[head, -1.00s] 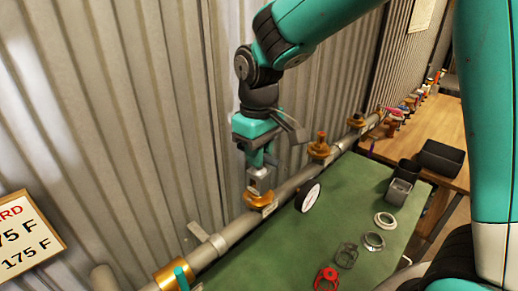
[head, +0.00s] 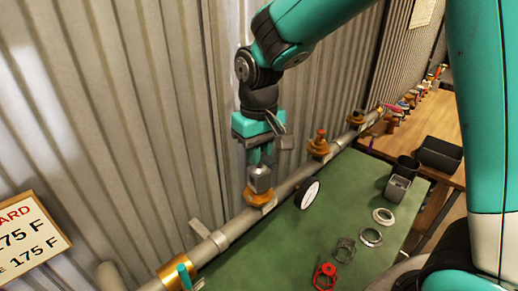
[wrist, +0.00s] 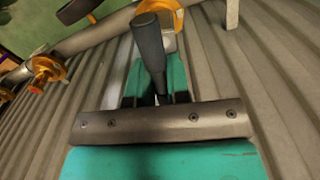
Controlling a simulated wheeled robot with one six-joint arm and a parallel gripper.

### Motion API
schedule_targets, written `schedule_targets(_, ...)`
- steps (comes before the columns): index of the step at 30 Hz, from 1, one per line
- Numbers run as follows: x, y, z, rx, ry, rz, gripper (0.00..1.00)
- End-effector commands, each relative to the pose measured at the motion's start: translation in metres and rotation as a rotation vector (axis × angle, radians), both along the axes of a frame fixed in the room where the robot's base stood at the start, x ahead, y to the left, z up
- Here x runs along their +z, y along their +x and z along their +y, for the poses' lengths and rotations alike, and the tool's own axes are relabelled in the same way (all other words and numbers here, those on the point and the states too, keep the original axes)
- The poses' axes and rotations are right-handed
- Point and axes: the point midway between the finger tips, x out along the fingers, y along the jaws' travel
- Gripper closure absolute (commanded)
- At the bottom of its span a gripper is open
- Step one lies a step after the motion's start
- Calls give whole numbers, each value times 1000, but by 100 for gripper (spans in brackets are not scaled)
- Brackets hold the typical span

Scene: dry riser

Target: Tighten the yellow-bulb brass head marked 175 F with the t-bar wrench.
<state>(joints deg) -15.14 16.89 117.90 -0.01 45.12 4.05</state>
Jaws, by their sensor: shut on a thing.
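My gripper (head: 260,160) points down at the grey pipe along the wall and is shut on the t-bar wrench. The wrench's grey lower part (head: 260,179) sits right above a brass head (head: 258,197) on the pipe and seems to touch it. In the wrist view, the wrench's dark bar (wrist: 148,42) sticks out between my teal fingers (wrist: 152,85). The wrench's lower end, the bulb colour and any mark on this head are hidden or too small to tell. Another brass head (head: 319,146) stands upright farther along the pipe.
A sign (head: 29,241) at the left shows 175 F. A white disc with a dark rim (head: 308,193) is beside the pipe. The corrugated wall is close behind.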

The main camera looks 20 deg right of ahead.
Motion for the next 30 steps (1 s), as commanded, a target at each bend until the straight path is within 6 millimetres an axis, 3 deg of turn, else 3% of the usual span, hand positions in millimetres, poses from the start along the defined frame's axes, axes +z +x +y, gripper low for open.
schedule_targets(11, 2, 0, 0, 9, 0, 0, 100)
schedule_targets(30, 29, 0, 0, 9, 0, 0, 100)
